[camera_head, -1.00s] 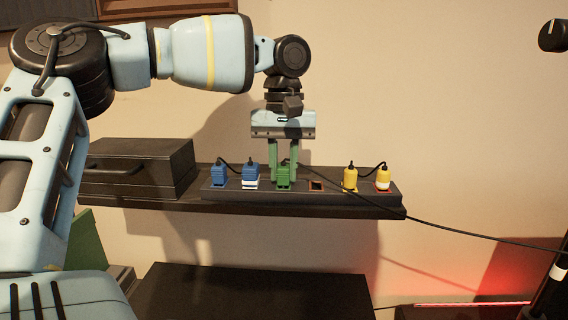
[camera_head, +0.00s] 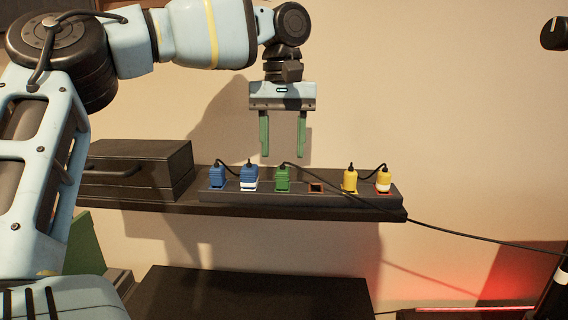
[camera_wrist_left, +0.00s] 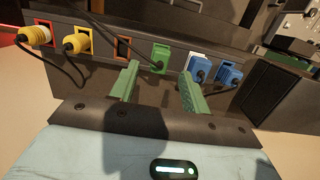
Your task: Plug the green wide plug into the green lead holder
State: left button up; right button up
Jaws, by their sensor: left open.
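The green plug (camera_head: 282,179) sits upright in the black strip (camera_head: 335,201) on the wall shelf, between the blue plugs and an empty socket. A black lead runs from its top to the right. The green plug also shows in the left wrist view (camera_wrist_left: 160,57). The socket beneath it is hidden by the plug. My left gripper (camera_head: 283,152) is open and empty, with its green fingers pointing down just above the plug and apart from it. In the left wrist view the fingertips (camera_wrist_left: 158,72) stand to either side of the plug's line. My right gripper is not in view.
Two blue plugs (camera_head: 249,178) are left of the green plug. Two yellow plugs (camera_head: 350,179) are right of the empty, orange-framed socket (camera_head: 316,188). A dark case (camera_head: 135,168) stands at the shelf's left. The wall above the strip is clear.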

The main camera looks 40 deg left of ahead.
pick_arm(q)
jog(key=shift+w+a+r, duration=0.1)
jog(key=shift+r, duration=1.25)
jog(key=shift+f, duration=0.1)
